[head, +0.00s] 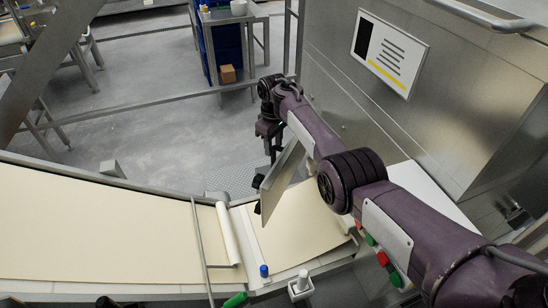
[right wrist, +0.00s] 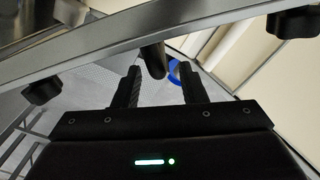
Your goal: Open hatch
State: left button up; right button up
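The hatch is a grey, see-through-looking panel (head: 284,178), standing steeply tilted above the conveyor's right end in the head view. Black knobs sit along its edge. In the right wrist view its metal frame (right wrist: 110,48) crosses the picture at a slant, with a black knob (right wrist: 40,90) at the left and another at the upper right. My right gripper (head: 272,150) is at the hatch's upper end. In the right wrist view its fingers (right wrist: 160,80) are apart, with a dark rounded handle-like piece (right wrist: 153,60) between or just beyond the tips; contact is unclear. My left gripper is not visible.
A cream conveyor belt (head: 110,235) curves across the front, with a white roller (head: 228,234) and thin metal rod. Red and green buttons (head: 382,258) lie beneath my right arm. A steel cabinet wall with a sign (head: 389,50) stands right. Floor behind is open.

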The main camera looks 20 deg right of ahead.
aim_at(274, 153)
notch_tip(274, 153, down, 4)
jog(key=b, duration=0.3)
jog(key=shift+w+d+f, duration=0.1)
jog(key=shift+d+f, duration=0.05)
jog(key=shift+f, duration=0.3)
jog(key=shift+r, duration=0.1)
jog(key=shift+c, duration=0.4)
grip_shut()
